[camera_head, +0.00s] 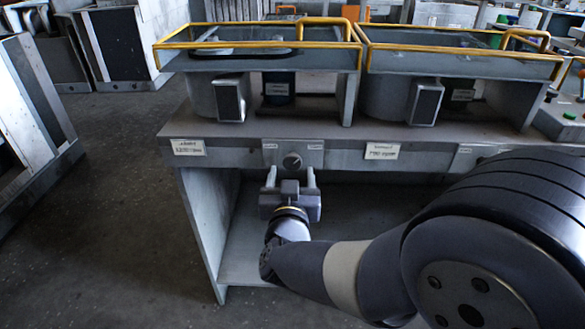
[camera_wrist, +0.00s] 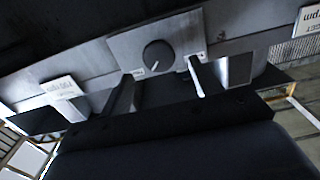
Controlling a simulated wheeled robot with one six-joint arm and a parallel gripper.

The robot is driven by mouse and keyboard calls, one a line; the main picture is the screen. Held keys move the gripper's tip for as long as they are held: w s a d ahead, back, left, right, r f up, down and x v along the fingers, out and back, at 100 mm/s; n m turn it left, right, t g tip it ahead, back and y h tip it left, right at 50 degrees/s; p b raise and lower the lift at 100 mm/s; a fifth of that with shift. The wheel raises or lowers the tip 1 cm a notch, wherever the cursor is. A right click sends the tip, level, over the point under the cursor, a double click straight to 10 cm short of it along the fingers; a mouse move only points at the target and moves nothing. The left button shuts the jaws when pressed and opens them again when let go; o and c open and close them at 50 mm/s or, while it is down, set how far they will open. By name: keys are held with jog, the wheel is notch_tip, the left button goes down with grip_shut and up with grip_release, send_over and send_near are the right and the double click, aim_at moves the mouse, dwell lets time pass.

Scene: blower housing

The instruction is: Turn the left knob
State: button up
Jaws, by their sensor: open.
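The left knob (camera_head: 292,161) is a round dark dial on a light grey plate set in the front face of the bench. It also shows in the wrist view (camera_wrist: 157,56), above and between my fingertips. My gripper (camera_head: 291,177) is open, its two fingers pointing at the plate from just below the knob. In the wrist view my gripper (camera_wrist: 158,75) has one finger on each side, slightly lower than the knob. The fingers look apart from the knob; whether a tip touches the plate I cannot tell.
The bench (camera_head: 235,155) has paper labels (camera_head: 188,147) on its front. Blower housings with yellow rails (camera_head: 260,45) stand on top. A similar plate (camera_head: 463,158) at right is partly hidden by my arm. An open shelf lies below. Floor at left is clear.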

aim_at(292, 163)
jog(key=shift+w, duration=2.1)
jog(key=shift+c, duration=0.2)
jog(key=c, duration=0.9)
